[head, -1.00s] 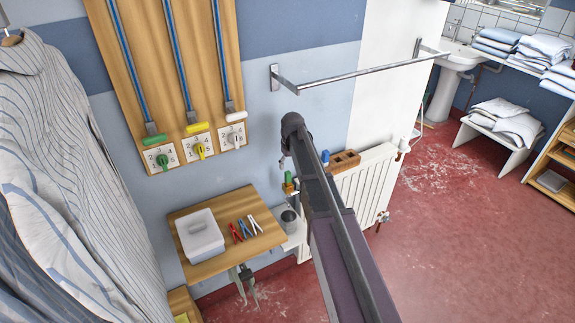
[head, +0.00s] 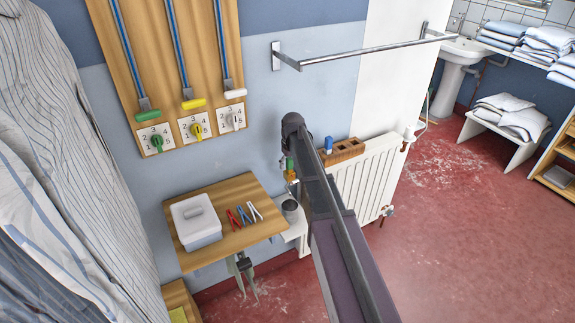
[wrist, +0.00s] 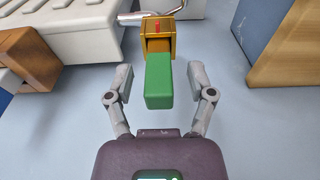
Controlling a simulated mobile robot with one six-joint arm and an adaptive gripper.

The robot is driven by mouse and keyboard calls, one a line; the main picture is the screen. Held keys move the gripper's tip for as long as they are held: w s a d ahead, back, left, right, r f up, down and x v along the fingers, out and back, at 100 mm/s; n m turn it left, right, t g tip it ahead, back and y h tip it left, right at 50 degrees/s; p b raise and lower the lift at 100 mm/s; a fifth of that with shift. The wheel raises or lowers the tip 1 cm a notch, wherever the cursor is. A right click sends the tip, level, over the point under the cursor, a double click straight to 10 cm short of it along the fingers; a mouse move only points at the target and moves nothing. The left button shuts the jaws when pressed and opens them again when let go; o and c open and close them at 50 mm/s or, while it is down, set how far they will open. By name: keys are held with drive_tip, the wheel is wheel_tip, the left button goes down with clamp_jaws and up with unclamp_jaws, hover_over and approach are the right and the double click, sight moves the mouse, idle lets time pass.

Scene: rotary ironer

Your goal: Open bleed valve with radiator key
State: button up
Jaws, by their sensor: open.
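In the wrist view, a green block-shaped handle (wrist: 159,82) points toward me from an orange-brown housing (wrist: 160,40) with a red mark on top. My gripper (wrist: 160,78) is open, one finger on each side of the green handle, with visible gaps. In the head view, the green piece (head: 289,163) and orange part (head: 291,177) show just left of my arm, beside the radiator (head: 372,180). I cannot tell whether the green piece is the radiator key or part of the valve. My arm hides my gripper in the head view.
A brown block with holes (head: 347,149) sits on the radiator with a blue piece (head: 328,143) at its end. A wooden shelf (head: 240,240) holds a white box and coloured pegs. A grey cup (head: 291,209) is nearby. A metal rail (head: 365,49) juts from the wall.

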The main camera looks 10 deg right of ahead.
drive_tip(key=shift+f, duration=0.45)
clamp_jaws()
drive_tip(key=shift+n, duration=0.3)
